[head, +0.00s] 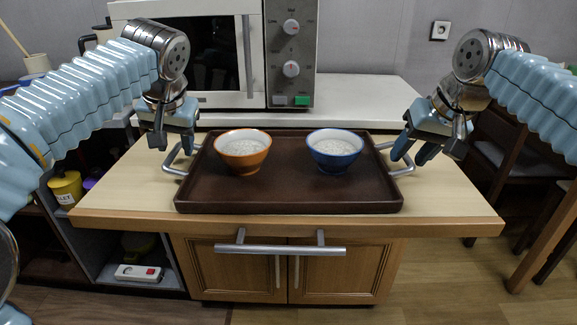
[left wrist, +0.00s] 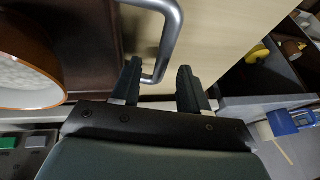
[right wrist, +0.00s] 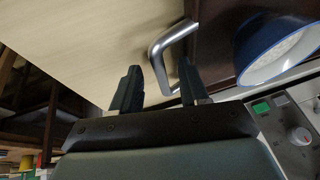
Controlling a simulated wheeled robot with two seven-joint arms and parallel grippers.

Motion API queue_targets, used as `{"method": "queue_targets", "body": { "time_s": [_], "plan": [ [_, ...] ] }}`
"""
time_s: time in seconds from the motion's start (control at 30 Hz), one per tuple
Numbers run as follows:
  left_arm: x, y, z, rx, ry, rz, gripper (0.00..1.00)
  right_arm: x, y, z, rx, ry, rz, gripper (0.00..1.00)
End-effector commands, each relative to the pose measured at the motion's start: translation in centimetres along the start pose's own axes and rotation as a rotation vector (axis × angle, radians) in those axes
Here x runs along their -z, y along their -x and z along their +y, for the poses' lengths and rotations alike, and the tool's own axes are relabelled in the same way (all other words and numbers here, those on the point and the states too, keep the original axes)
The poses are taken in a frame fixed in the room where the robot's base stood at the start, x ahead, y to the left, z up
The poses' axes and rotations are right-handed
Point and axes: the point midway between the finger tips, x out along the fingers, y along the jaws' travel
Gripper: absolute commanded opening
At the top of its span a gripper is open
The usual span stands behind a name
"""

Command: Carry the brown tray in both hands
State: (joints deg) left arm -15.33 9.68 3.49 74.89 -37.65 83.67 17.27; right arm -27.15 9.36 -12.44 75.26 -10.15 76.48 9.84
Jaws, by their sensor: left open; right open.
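The brown tray (head: 290,192) lies flat on the wooden counter with a metal handle at each end. An orange bowl (head: 243,150) and a blue bowl (head: 335,150), both with whitish contents, stand on it. My left gripper (head: 174,147) is open above the tray's left handle (head: 172,166); in the left wrist view that handle (left wrist: 168,45) reaches between the open fingers (left wrist: 158,85). My right gripper (head: 413,158) is open by the right handle (head: 405,170). In the right wrist view this handle (right wrist: 163,45) shows between and just beyond the fingertips (right wrist: 158,72). Contact is not clear.
A microwave (head: 210,55) stands on the white worktop behind the tray. A cabinet with a bar handle (head: 280,249) is below the counter (head: 455,205). A chair (head: 510,150) stands at the right, and shelves with a yellow container (head: 66,188) are at the left.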

Motion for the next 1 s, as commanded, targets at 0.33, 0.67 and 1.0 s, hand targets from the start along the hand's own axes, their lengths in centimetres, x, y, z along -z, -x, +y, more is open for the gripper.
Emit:
{"method": "queue_targets", "body": {
  "time_s": [0.33, 0.67, 1.0],
  "plan": [
    [-0.01, -0.87, 0.01, -0.001, 0.0, 0.0, 0.44, -0.01, -0.86, 0.01, 0.0, 0.0, 0.0, 0.44],
    [-0.01, -0.84, 0.01, -0.001, 0.0, 0.0, 0.08, 0.0, -0.83, 0.01, 0.0, 0.0, 0.0, 0.07],
    [-0.01, -0.83, 0.01, -0.001, 0.0, 0.0, 0.0, 0.0, -0.82, 0.01, 0.0, 0.0, 0.0, 0.0]
  ]
}}
